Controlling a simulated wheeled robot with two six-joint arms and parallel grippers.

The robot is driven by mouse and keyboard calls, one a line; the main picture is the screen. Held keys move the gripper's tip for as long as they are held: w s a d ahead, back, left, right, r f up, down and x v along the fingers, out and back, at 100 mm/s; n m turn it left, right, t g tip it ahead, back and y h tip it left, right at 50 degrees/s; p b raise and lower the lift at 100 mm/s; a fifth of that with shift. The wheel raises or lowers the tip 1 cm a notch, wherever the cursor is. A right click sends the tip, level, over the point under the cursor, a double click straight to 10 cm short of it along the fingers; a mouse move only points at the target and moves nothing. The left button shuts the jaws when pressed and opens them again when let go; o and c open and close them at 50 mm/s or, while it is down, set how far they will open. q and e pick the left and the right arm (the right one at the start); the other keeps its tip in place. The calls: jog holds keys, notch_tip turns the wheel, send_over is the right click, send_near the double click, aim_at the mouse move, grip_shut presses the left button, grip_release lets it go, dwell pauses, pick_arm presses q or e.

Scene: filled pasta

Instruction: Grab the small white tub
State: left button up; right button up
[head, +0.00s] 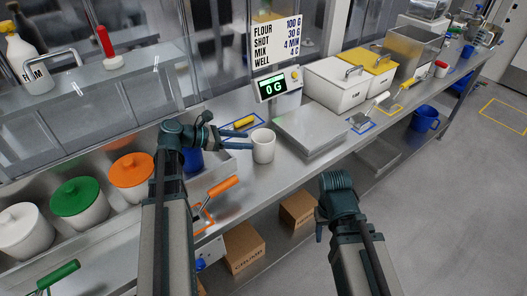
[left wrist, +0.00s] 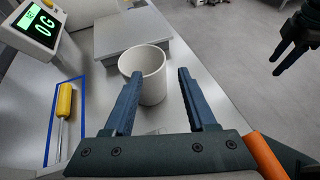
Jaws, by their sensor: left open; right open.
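The small white tub (head: 264,148) stands upright and looks empty on the steel counter, left of the scale's flat plate. My left gripper (head: 248,141) is open and level, its fingertips pointing at the tub from the left. In the left wrist view the tub (left wrist: 150,80) stands just ahead of and partly between the two fingertips (left wrist: 160,74), nearer the left finger. Contact cannot be made out. My right gripper (head: 320,228) is low in front of the counter, away from the tub; its open fingers show in the left wrist view (left wrist: 285,55).
The scale plate (head: 312,137) is close right of the tub; its display (head: 276,86) reads 0 G. A yellow-handled tool (left wrist: 64,103) lies in a blue outline beside the gripper. An orange-handled tool (head: 222,186) is at the front. Lidded tubs (head: 78,200) stand left.

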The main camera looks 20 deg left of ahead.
aim_at(272, 143)
pick_arm(q)
jog(key=shift+b+x, duration=1.5)
jog(key=shift+x, duration=3)
jog(key=shift+a+f, duration=0.1)
grip_shut()
